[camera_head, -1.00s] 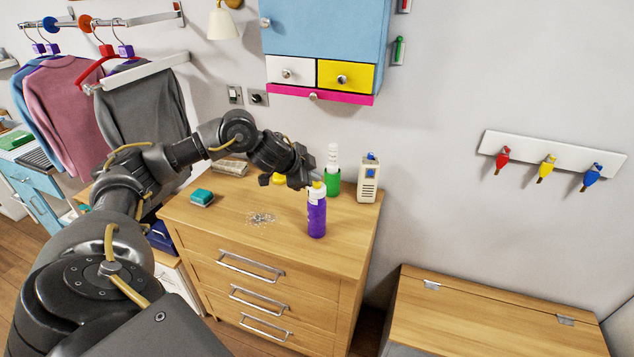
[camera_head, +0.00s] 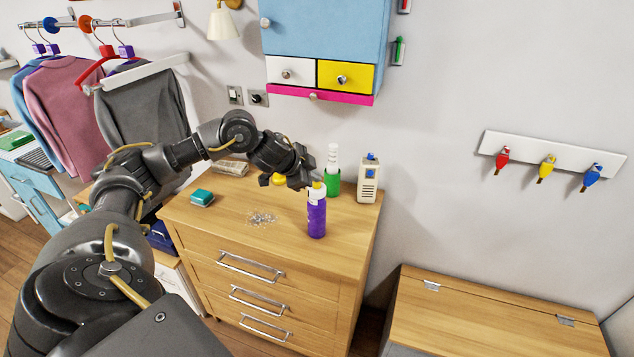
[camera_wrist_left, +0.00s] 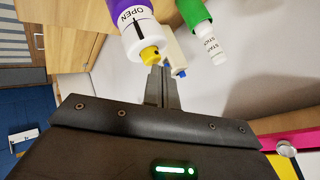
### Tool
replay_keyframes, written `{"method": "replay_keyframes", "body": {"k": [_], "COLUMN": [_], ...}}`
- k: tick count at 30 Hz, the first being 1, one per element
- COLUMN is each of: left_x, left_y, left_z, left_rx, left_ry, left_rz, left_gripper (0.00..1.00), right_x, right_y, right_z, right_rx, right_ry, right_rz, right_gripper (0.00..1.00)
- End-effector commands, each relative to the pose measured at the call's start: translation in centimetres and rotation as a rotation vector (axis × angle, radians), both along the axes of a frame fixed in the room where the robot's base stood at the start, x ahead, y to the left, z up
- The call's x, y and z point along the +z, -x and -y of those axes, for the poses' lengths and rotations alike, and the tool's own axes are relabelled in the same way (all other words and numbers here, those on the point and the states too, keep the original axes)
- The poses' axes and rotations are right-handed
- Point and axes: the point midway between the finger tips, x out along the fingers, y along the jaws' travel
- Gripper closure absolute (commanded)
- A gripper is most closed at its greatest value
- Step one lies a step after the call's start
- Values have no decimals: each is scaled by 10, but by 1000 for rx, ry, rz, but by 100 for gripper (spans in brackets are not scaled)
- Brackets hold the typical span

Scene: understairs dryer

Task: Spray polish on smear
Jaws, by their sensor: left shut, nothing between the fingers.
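A purple bottle (camera_head: 316,216) with a white collar and a yellow nozzle stands upright near the front right edge of the dresser top. In the left wrist view the bottle's white collar (camera_wrist_left: 135,36) reads "OPEN". A grey speckled smear (camera_head: 262,218) lies on the wood to the left of the bottle. My left gripper (camera_head: 310,184) is at the height of the yellow nozzle, close beside it. In the left wrist view its fingers (camera_wrist_left: 160,72) are shut together, empty, just beside the nozzle; whether they touch it I cannot tell. My right gripper is not in view.
A teal block (camera_head: 202,198) sits at the dresser's left. A blue wall cabinet (camera_head: 325,30) hangs above. The front of the dresser top (camera_head: 270,240) is clear.

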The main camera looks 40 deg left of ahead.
Motion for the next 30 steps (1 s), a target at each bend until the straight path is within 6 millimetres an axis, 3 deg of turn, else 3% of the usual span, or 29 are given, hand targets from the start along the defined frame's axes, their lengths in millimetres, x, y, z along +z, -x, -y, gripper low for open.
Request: {"method": "replay_keyframes", "body": {"k": [30], "left_x": [-10], "left_y": [1], "left_z": [0], "left_rx": [0], "left_ry": [0], "left_rz": [-3], "left_gripper": [100], "right_x": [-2], "right_y": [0], "right_z": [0], "right_rx": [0], "right_ry": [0], "right_rz": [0], "right_gripper": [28]}}
